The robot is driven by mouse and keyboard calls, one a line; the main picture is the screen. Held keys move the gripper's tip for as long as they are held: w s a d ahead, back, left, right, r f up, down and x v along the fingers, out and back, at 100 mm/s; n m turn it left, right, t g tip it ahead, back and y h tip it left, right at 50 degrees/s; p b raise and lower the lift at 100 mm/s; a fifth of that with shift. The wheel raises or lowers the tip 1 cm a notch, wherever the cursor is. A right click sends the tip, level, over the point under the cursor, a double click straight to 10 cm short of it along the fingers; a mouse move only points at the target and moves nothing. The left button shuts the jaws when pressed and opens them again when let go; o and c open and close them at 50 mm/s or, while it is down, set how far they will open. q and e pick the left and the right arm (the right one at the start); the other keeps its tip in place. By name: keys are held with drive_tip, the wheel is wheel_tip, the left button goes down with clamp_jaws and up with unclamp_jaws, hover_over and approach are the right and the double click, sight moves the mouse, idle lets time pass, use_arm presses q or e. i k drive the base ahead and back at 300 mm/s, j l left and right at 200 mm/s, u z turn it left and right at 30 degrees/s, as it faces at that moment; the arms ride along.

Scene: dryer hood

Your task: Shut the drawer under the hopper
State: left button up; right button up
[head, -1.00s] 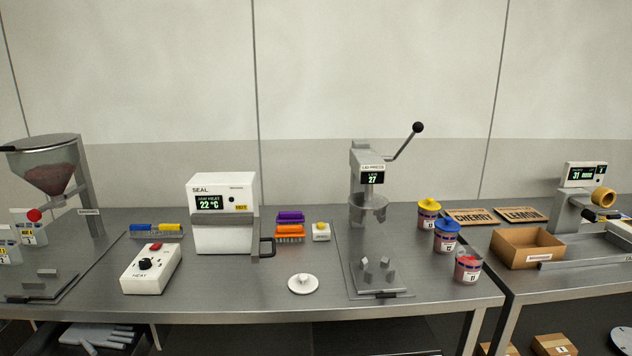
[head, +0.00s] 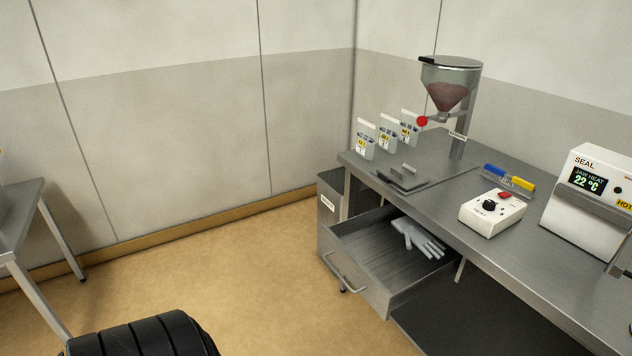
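The drawer (head: 347,274) under the hopper stands pulled out from beneath the steel bench, with its front panel and bar handle facing the lower left. A pale grey glove (head: 417,238) lies inside it toward the back. The hopper (head: 448,88), holding brown-red material, stands on the bench above. Neither of my grippers shows in the head view. A black ribbed part of mine is at the bottom left, well apart from the drawer.
A grey bin (head: 331,203) stands beside the drawer's left side. The bench (head: 468,217) carries several packets, a white control box (head: 492,212) and the sealer (head: 590,205). Another table (head: 24,215) is at the far left. The tan floor before the drawer is clear.

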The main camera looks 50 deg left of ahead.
sight(370, 251)
drive_tip(key=u, duration=1.35)
